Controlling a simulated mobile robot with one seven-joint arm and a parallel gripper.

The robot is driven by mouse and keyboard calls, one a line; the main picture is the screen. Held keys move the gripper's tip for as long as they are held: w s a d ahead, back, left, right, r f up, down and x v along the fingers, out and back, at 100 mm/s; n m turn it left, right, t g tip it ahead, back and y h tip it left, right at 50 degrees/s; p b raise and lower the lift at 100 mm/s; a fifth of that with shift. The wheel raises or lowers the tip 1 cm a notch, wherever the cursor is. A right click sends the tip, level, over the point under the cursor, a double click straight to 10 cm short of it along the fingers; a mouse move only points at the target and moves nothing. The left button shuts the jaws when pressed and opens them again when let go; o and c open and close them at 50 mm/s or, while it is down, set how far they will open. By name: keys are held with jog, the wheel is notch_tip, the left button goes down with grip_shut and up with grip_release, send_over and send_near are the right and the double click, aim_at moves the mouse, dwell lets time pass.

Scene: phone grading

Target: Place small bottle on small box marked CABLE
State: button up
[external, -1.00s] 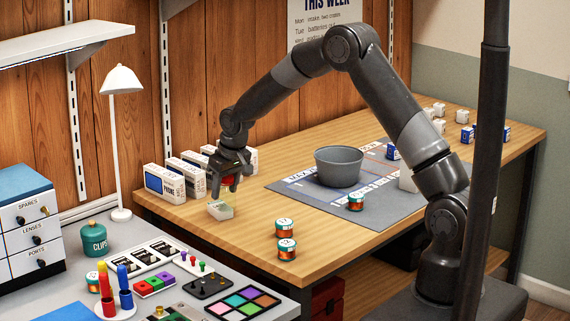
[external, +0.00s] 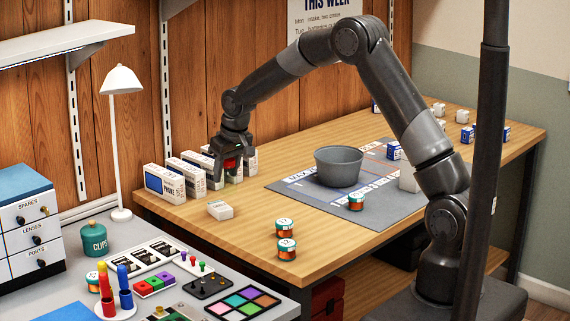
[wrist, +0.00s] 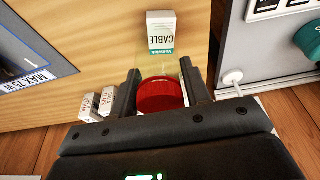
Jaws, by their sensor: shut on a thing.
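The small box marked CABLE (external: 220,210) is white and lies on the wooden bench near its front left edge. In the wrist view the box (wrist: 160,28) shows its CABLE lettering and a teal strip, with nothing visible on top. My gripper (external: 231,172) is raised above the bench, behind and slightly right of the box. In the wrist view my gripper (wrist: 158,75) is shut on the small bottle, whose red cap (wrist: 160,96) sits between the fingers. The bottle's body is hard to make out. The red also shows in the external view (external: 232,164).
Several white phone boxes (external: 165,184) stand along the wall close to my gripper. Two orange jars (external: 285,228) stand at the front edge. A grey bowl (external: 339,166) and another jar (external: 356,201) are on the grey mat (external: 310,199). Bench around the CABLE box is clear.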

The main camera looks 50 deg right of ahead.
jog(key=s+d+r, duration=0.5)
jog(key=d+r, duration=0.1)
jog(key=d, duration=0.4)
jog(key=n+y, duration=0.1)
jog(key=n, duration=0.3)
send_over(218, 205)
jog(key=shift+f, duration=5.25)
jog(key=shift+f, duration=0.15)
jog(key=o, duration=1.1)
